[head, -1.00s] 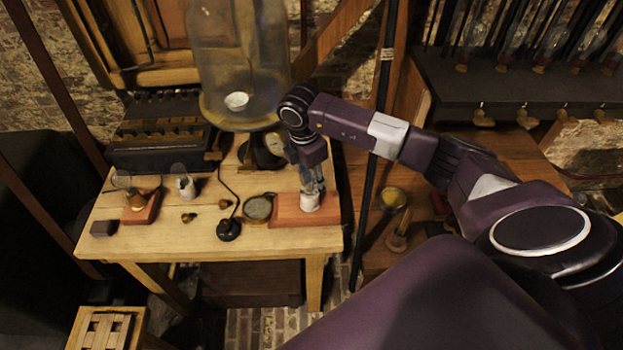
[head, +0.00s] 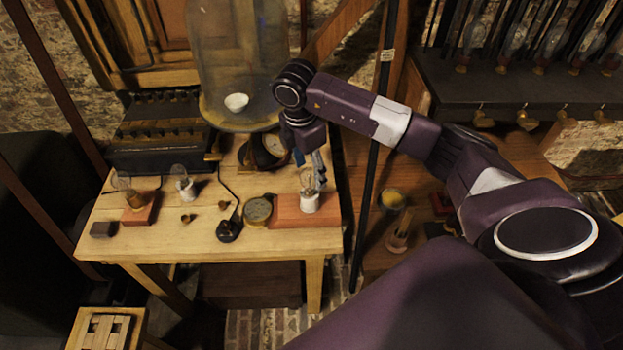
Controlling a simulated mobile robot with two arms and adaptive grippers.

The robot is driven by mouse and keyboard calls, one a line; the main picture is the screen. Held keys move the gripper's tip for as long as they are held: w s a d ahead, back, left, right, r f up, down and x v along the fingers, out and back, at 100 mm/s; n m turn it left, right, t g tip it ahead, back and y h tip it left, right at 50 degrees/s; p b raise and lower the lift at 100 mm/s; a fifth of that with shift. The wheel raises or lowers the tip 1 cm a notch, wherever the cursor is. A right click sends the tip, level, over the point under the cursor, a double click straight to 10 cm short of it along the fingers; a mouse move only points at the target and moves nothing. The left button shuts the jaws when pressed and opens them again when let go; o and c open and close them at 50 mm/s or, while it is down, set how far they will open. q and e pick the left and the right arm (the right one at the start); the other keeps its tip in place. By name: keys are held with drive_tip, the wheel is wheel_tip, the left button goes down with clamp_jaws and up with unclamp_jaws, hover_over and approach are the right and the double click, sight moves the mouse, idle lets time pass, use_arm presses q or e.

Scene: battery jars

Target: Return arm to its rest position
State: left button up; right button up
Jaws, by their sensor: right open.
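My right arm reaches in from the right over the wooden table. Its gripper (head: 316,178) hangs down at the table's right end and is open. Just below and beside it, a small glass jar with a white base (head: 309,201) stands upright on a reddish-brown block (head: 285,212). The fingertips overlap the glass top of the jar in this view; I cannot tell whether they touch it. My left gripper is not in view.
The table (head: 180,236) also bears a tall glass bell jar (head: 235,60), a round dial (head: 257,210), a black knob-like piece (head: 229,231) and another glass jar with a white base (head: 186,188). A dark upright pole (head: 372,190) stands right of the table.

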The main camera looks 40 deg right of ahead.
drive_tip(key=r, duration=0.6)
drive_tip(key=shift+a+r, duration=0.25)
drive_tip(key=shift+a, duration=0.15)
